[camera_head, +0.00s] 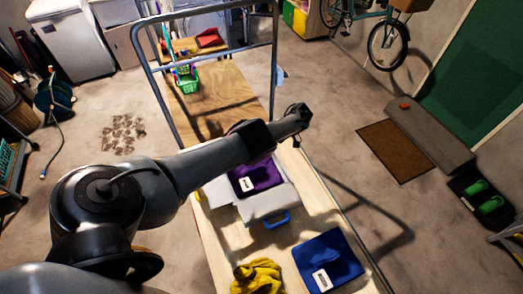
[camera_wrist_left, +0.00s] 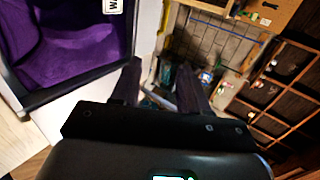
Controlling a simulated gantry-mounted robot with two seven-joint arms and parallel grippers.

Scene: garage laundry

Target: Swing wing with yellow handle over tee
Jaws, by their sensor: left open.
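A purple tee (camera_head: 257,178) with a white label lies on a pale folding board (camera_head: 262,207) on the wooden table. It also shows at the upper left of the left wrist view (camera_wrist_left: 75,45). A blue handle (camera_head: 277,219) is on the board's near edge. A small yellow piece (camera_head: 201,195), perhaps the yellow handle, shows at the board's left edge beside my arm. My left arm reaches across above the board's far side. My left gripper (camera_wrist_left: 160,88) is open, with nothing seen between its fingers, beside the tee. My right gripper is out of view.
A folded blue garment (camera_head: 328,261) with a white label and a crumpled yellow cloth (camera_head: 258,277) lie at the table's near end. A grey metal frame (camera_head: 275,60) rises over the far end, where a green basket (camera_head: 187,80) sits.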

